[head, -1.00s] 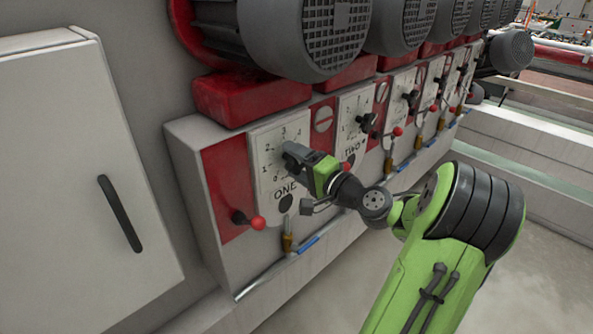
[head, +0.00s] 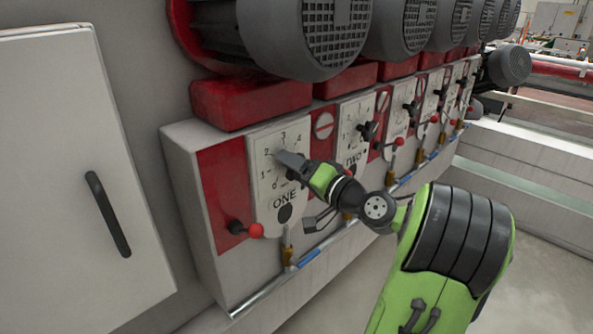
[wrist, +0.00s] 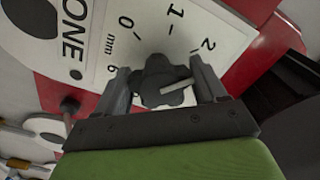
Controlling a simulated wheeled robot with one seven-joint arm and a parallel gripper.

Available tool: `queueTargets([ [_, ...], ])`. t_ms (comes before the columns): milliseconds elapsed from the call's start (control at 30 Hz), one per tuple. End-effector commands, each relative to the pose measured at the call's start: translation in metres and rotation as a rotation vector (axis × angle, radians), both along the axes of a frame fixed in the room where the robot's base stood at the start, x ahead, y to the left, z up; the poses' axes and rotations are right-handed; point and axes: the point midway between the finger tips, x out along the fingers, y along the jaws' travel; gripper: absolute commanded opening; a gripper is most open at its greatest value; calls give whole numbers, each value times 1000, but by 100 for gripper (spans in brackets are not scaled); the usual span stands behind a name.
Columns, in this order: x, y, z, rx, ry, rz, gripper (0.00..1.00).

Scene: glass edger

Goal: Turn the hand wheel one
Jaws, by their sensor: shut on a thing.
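The hand wheel one is a dark, lobed knob with a light grey bar on its face. It shows in the wrist view (wrist: 152,72) between the two fingers of my gripper (wrist: 162,82). My gripper is shut on it, one finger on each side. In the head view my gripper (head: 284,161) reaches the dial plate marked ONE (head: 262,178) and hides most of the wheel. The white plate carries numbers around the wheel; 0, 1 and 2 show beyond the fingers in the wrist view.
A red-knobbed lever (head: 254,231) sits just below left of the dial. Plate TWO (head: 349,143) with its own dark knob is to the right, with more such stations beyond. Grey motors (head: 305,35) overhang the panel. A cabinet door (head: 70,180) stands at the left.

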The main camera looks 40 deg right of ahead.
Motion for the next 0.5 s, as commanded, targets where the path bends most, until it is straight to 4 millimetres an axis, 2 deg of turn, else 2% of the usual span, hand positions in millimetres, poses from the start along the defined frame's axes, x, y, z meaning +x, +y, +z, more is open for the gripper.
queueTargets([
  [200,0,0,-3,4,7,0,40],
  [233,0,0,-3,4,8,1,75],
  [333,0,0,-2,4,6,1,90],
  [500,0,0,-1,3,4,0,91],
])
